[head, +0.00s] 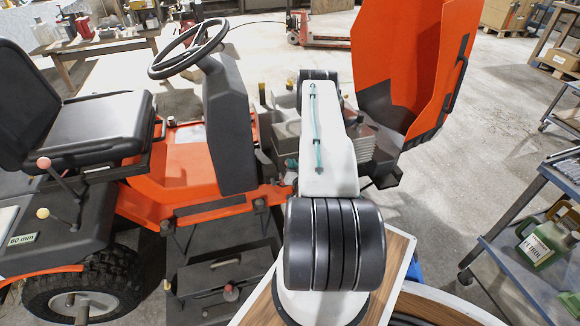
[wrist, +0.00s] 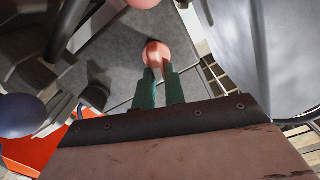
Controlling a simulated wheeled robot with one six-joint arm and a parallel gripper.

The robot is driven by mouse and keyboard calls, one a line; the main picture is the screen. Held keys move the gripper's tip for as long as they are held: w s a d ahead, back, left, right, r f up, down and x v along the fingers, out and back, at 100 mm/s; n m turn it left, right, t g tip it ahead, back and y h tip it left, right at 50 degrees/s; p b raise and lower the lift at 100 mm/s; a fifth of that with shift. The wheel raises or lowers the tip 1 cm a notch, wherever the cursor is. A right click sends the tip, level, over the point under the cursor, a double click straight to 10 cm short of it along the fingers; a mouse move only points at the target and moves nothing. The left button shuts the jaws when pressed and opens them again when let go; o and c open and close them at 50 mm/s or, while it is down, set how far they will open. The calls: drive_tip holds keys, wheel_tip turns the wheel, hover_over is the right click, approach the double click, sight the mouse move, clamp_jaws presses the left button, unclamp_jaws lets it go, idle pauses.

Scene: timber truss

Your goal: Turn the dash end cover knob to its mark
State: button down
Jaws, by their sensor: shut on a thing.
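In the wrist view, my gripper (wrist: 158,75) has two green fingers, closed on a round salmon-red knob (wrist: 156,52). The knob sits at the fingertips, in front of a grey surface. I cannot tell from this view whether it is the dash end cover knob, and I make out no mark beside it. In the head view, the dark dash column (head: 230,130) stands under the black steering wheel (head: 188,47). My arm covers the middle of that view and hides my gripper and the held knob.
Another pink knob (wrist: 142,3) and a dark blue ball (wrist: 20,115) are close by in the wrist view. The orange mower has a black seat (head: 75,105) and a raised orange hood (head: 405,70). A cart (head: 535,205) with a green can stands right. Grey floor lies between.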

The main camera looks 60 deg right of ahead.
drive_tip(key=shift+s+d+m, duration=0.1)
drive_tip(key=shift+d+m, duration=0.05)
drive_tip(key=shift+m, duration=0.85)
drive_tip(key=m, duration=0.6)
drive_tip(key=shift+s+d+f, duration=0.2)
drive_tip(key=shift+f, duration=0.2)
